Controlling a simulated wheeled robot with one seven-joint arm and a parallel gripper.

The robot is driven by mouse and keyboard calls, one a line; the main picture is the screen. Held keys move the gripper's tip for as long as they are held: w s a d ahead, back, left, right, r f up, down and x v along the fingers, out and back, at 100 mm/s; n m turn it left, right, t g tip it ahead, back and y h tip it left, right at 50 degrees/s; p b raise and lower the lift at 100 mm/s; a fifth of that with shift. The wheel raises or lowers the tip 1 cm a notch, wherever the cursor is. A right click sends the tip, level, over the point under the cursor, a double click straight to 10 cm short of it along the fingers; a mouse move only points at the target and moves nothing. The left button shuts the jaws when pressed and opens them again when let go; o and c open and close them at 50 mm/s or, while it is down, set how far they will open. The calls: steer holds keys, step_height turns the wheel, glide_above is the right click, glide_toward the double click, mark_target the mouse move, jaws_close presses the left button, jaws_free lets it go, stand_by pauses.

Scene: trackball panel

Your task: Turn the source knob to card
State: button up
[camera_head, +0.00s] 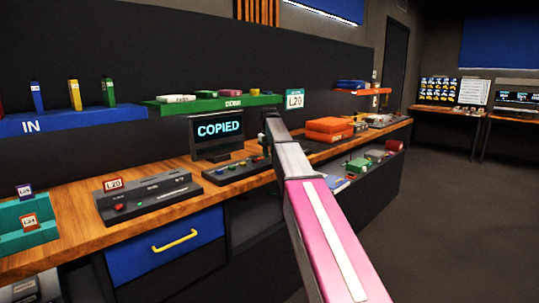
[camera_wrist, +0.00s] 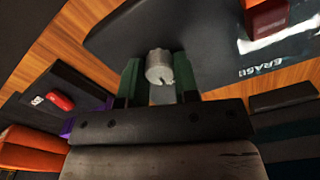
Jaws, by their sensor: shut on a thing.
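A grey round knob (camera_wrist: 159,67) with a dark notch stands on a dark panel (camera_wrist: 205,35) in the wrist view. My gripper (camera_wrist: 160,78) is shut on it, one green finger on each side. No label for the knob's positions is readable, so I cannot tell which one it points to. In the head view my pink and grey arm reaches over the wooden bench to the right of a screen (camera_head: 218,130) reading "COPIED". The knob and fingertips cannot be made out there.
A red block (camera_wrist: 266,16) sits near the word "ERASE" on the panel. A dark box with a red button (camera_wrist: 60,101) lies to the left. In the head view, a button console (camera_head: 235,171) and orange boxes (camera_head: 330,126) flank my arm.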

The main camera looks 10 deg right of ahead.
steer(key=shift+n, duration=0.7)
steer(key=o, duration=0.9)
step_height(320, 180, up, 11)
steer(key=shift+f, duration=0.1)
steer(key=shift+s, duration=0.1)
